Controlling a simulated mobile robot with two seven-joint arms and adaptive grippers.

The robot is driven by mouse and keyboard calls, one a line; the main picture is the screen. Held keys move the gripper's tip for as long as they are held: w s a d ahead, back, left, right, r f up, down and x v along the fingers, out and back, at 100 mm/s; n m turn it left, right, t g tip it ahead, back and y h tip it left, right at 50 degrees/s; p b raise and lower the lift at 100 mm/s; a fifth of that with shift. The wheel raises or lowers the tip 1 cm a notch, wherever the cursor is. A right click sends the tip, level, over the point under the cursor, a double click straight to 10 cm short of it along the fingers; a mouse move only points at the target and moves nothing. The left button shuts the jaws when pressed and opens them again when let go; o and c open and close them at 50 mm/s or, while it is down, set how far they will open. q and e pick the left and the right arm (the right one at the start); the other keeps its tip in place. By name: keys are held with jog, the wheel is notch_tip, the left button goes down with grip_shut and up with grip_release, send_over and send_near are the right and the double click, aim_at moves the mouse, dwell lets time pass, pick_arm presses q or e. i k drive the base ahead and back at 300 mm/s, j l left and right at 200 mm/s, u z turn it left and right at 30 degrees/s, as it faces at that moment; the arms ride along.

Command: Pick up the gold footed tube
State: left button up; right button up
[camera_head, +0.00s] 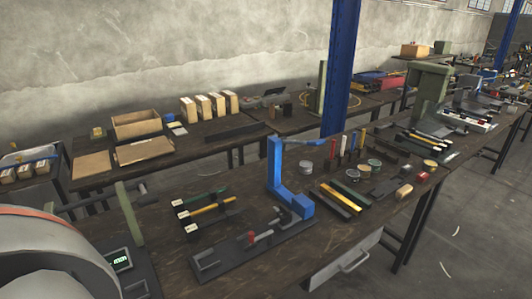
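I cannot pick out a gold footed tube for certain. Neither of my grippers is in view. A rounded grey part with a red stripe at the lower left seems to be mine.
A blue press (276,165) stands mid-bench on a dark base plate. Yellow- and green-handled tools (207,208) lie to its left. A green-posted device with a display (121,262) stands near left. A blue pillar (341,65) rises behind. The floor at right is largely clear.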

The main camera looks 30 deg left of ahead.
aim_at(185, 219)
jog(key=u, duration=1.55)
jog(key=z, duration=2.8)
jog(key=u, duration=2.4)
